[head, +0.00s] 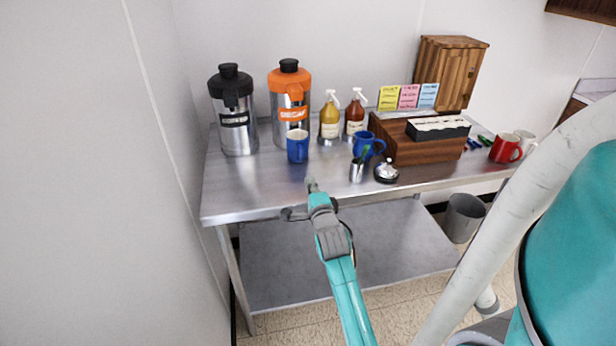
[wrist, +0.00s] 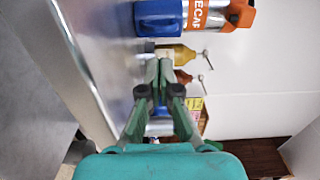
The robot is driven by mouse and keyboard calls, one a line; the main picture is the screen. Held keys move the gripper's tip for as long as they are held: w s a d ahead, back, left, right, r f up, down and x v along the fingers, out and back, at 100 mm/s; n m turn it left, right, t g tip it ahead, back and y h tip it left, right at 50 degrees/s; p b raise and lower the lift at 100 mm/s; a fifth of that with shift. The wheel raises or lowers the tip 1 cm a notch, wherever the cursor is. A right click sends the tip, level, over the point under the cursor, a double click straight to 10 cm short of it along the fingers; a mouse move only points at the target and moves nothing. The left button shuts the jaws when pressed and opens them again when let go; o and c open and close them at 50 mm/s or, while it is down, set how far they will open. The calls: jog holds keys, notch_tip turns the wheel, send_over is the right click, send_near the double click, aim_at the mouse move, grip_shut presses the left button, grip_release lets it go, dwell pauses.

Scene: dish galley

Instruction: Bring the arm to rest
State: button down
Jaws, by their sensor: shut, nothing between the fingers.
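My arm reaches forward from the lower middle of the head view, in front of the steel table (head: 250,190). My gripper (head: 311,184) is at the table's front edge, below the blue mug (head: 297,146) in the picture, and looks apart from it. In the wrist view my gripper (wrist: 159,65) has its fingers together with nothing between them. Part of a second blue thing shows behind the fingers there.
The table holds a black-topped dispenser (head: 233,110), an orange-topped dispenser (head: 290,100), pump bottles (head: 329,120), another blue mug (head: 365,146), a pen cup (head: 357,170), a bell (head: 386,172), a wooden organizer (head: 400,142) and a red mug (head: 505,148). A bin (head: 463,217) stands right.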

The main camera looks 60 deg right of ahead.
jog(key=shift+v, duration=1.2)
jog(key=s+a+f+n+t+y, duration=0.1)
jog(key=s+a+f+n+y, duration=0.2)
jog(key=a, duration=0.6)
jog(key=s+a+f+n+t+y, duration=0.15)
jog(key=a+f+n, duration=0.35)
jog(key=a, duration=0.5)
jog(key=s+a+f+n+t+y, duration=0.1)
jog(key=s+a+f+n+y, duration=0.25)
jog(key=a, duration=0.55)
jog(key=s+a+r+n+y, duration=0.2)
jog(key=s+a+n, duration=0.5)
jog(key=s, duration=0.3)
jog(key=s+a+r+n+y, duration=0.3)
jog(key=s+a+n, duration=0.5)
jog(key=s+n, duration=0.1)
jog(key=shift+s+y, duration=0.3)
jog(key=shift+s, duration=0.15)
jog(key=shift+a+g, duration=0.1)
jog(key=shift+g, duration=0.15)
